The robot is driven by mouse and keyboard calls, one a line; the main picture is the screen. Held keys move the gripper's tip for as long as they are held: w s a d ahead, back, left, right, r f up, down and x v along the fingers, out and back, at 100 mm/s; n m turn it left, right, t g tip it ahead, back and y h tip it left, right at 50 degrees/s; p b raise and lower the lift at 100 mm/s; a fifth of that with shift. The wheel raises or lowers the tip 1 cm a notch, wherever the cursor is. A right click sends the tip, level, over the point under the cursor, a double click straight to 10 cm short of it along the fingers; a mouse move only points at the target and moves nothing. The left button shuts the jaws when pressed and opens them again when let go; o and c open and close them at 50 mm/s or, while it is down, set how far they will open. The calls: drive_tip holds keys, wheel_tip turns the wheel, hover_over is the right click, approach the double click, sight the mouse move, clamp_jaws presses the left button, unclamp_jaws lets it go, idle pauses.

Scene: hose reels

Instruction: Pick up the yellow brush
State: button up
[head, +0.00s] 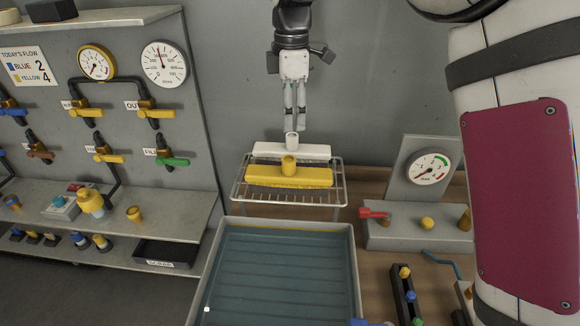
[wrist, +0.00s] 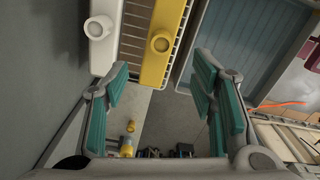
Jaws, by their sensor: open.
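The yellow brush (head: 290,176) lies on a wire rack (head: 236,192), with a round yellow socket on its top. A white brush (head: 291,150) of the same shape lies just behind it on the rack. My gripper (head: 295,128) hangs above and behind the rack, fingers pointing down, close over the white brush in the head view. In the wrist view, the yellow brush (wrist: 161,42) and white brush (wrist: 101,30) are at the top, beyond my open, empty gripper (wrist: 165,100). My gripper touches neither brush as far as I can see.
A water-filled tray (head: 352,240) stands in front of the rack. A valve panel with gauges (head: 97,63) and a shelf (head: 180,222) are at left. A gauge stand (head: 420,180) with a red lever is at right. The grey wall is close behind my gripper.

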sight(289, 159)
wheel_tip(289, 159, down, 8)
drive_tip(key=shift+w+a+f+b, duration=0.1)
drive_tip(key=shift+a+f+b, duration=0.05)
drive_tip(key=shift+f+b, duration=0.15)
drive_tip(key=f, duration=0.4)
drive_tip(key=shift+s+a+f, duration=0.1)
drive_tip(key=shift+s+f, duration=0.1)
drive_tip(key=shift+s, duration=0.1)
drive_tip(key=shift+f, duration=0.55)
clamp_jaws()
